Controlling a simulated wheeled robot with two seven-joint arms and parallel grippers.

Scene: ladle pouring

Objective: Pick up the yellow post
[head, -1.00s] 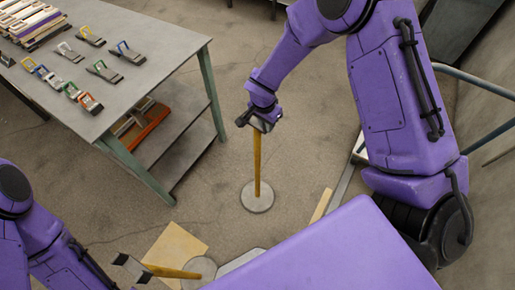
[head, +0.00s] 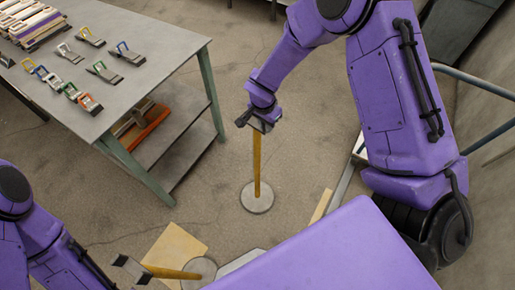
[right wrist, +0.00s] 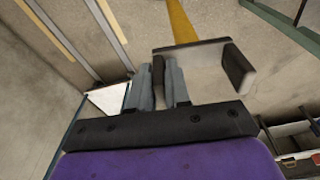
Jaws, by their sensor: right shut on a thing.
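A yellow post (head: 257,168) stands upright on a round grey base (head: 257,198) in the middle of the head view. Its top is a grey U-shaped bracket with dark ends, clear in the right wrist view (right wrist: 195,52). My right gripper (head: 258,123) is at the post's top; in the right wrist view its fingers (right wrist: 159,72) are closed on one dark end of the bracket. A second yellow post (head: 175,272) with a similar bracket (head: 130,268) stands at the lower left. My left gripper is out of view; only part of my left arm shows.
A grey table (head: 140,50) with several coloured-handled tools and a stack of boards is at the upper left. A wooden board (head: 175,245) lies on the floor near the second post. A metal rail (head: 480,85) is at the right. Floor between table and post is clear.

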